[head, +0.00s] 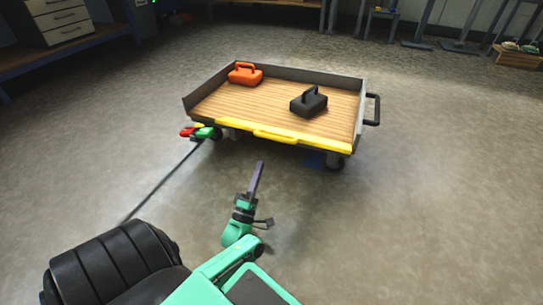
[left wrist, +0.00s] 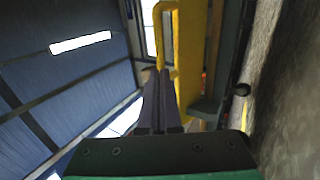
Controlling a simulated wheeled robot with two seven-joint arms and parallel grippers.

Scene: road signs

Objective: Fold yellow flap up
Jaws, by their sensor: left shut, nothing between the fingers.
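The yellow flap (head: 270,133) runs along the near edge of a cart's wooden bed (head: 240,110). It shows as a narrow strip and does not stand up as a wall like the far side. A yellow handle (head: 275,134) sits at its middle. My left gripper (head: 259,166) is shut and empty, in front of the cart and just below the flap's handle in the head view. In the left wrist view the shut fingers (left wrist: 158,78) point toward the yellow flap (left wrist: 190,60) and overlap its handle (left wrist: 160,20); contact cannot be told. My right gripper is not in view.
Red and green parts (head: 197,132) sit at the cart's near left corner. A black push handle (head: 374,109) is on the right end.

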